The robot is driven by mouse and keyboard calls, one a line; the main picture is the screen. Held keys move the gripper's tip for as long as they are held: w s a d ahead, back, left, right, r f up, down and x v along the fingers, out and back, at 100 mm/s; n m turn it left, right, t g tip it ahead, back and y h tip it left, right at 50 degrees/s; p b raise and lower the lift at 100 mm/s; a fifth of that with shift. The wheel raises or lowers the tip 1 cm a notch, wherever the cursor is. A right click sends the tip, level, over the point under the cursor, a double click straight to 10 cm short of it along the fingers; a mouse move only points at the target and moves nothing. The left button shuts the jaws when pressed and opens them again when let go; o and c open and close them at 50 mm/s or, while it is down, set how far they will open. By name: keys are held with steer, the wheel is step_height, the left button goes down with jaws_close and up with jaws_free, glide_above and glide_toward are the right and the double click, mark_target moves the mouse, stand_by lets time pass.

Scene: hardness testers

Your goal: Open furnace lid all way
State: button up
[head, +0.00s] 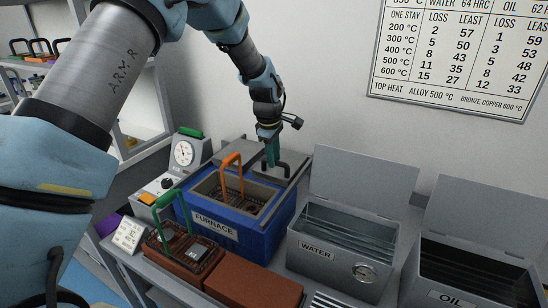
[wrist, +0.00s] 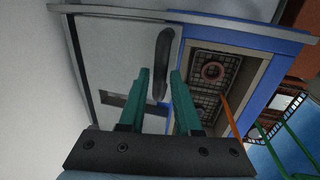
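The blue furnace (head: 230,238) stands on the bench with its top opening uncovered, and it also shows in the wrist view (wrist: 245,38). The flat grey lid (head: 238,153) lies behind the opening, toward the wall; it fills the left of the wrist view (wrist: 115,50). A black bar handle (wrist: 164,55) sits on the lid's edge nearest the opening. My gripper (head: 272,158) points down at this handle. In the wrist view its teal fingers (wrist: 161,78) stand apart on either side of the handle, with a gap showing on the left.
A basket with an orange handle (head: 231,162) is inside the furnace. A green-handled basket (head: 183,252) sits on bricks in front. Open WATER (head: 320,252) and OIL (head: 470,290) tanks stand to the right. A gauge unit (head: 185,154) is at left. The wall is close behind.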

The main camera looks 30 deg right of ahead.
steer(key=shift+o, duration=1.3)
step_height(320, 180, up, 10)
steer(key=s+a+b, duration=0.1)
steer(key=a+b, duration=0.1)
steer(key=shift+r+b, duration=0.25)
steer(key=shift+b, duration=0.05)
steer(key=w+a+f+m+y, duration=0.1)
steer(key=w+a+m, duration=0.1)
steer(key=a, duration=1.2)
steer(key=w+a+m, duration=0.1)
steer(key=w+a, duration=0.1)
steer(key=a, duration=1.2)
steer(key=s+a+f+m, duration=0.1)
steer(key=s+a+m, duration=0.1)
steer(key=s+a, duration=0.3)
steer(key=s+a+f+m, duration=0.2)
steer(key=s+a, duration=0.4)
steer(key=a, duration=0.6)
steer(key=shift+a+t+y, duration=0.3)
steer(key=shift+a+y, duration=0.05)
steer(key=shift+y, duration=0.05)
